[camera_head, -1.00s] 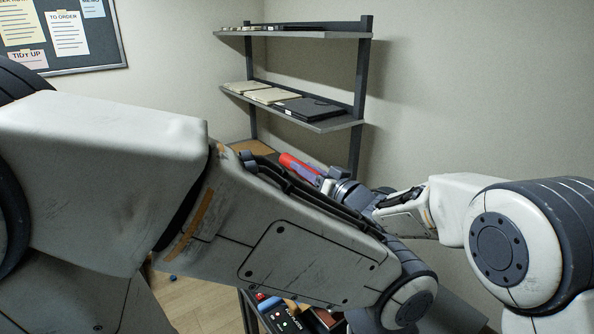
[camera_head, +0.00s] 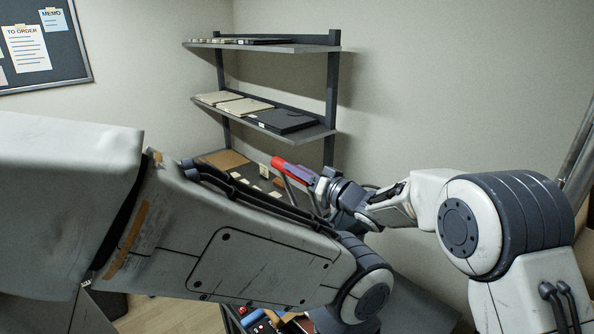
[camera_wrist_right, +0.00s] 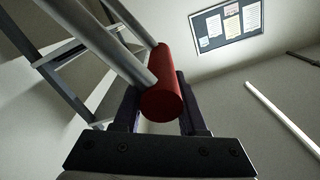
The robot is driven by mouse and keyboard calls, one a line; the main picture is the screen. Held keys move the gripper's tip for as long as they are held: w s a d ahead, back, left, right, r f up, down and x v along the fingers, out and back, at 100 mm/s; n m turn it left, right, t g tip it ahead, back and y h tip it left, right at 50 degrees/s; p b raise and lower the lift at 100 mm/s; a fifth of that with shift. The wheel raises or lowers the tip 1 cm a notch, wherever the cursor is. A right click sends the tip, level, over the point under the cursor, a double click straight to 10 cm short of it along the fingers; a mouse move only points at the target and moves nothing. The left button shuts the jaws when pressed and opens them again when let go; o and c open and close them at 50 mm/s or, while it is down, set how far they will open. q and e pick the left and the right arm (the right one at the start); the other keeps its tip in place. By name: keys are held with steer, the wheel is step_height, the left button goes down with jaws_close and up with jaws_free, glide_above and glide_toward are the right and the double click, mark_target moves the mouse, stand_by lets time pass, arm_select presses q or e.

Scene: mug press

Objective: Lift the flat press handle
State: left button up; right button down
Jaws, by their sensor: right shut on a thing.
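In the right wrist view the handle (camera_wrist_right: 163,85) is a red cylinder joined to two pale metal rods (camera_wrist_right: 105,45). My right gripper (camera_head: 311,176) has its dark purple fingers at the handle. In the right wrist view the right gripper's fingers (camera_wrist_right: 160,108) stand on both sides of the red bar near its close end, shut on it. The press body is mostly hidden behind my left arm. My left gripper is out of view.
A grey wall shelf (camera_head: 268,122) with flat panels stands behind the handle. Small pale items lie on a lower surface (camera_head: 230,163). Dark and coloured items (camera_head: 262,322) show below my left arm, which blocks much of the view. A pinboard (camera_head: 40,50) hangs on the left wall.

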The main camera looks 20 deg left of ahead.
steer(key=shift+c, duration=2.4)
jaws_free()
steer(key=shift+w+d+f, duration=0.1)
steer(key=shift+f, duration=0.6)
steer(key=shift+w, duration=0.1)
steer(key=shift+r, duration=0.25)
steer(key=shift+s+d, duration=0.2)
steer(key=shift+d, duration=0.1)
steer(key=b+v, duration=0.4)
steer(key=v, duration=0.5)
steer(key=shift+s+d, duration=0.25)
steer(key=shift+d, duration=0.1)
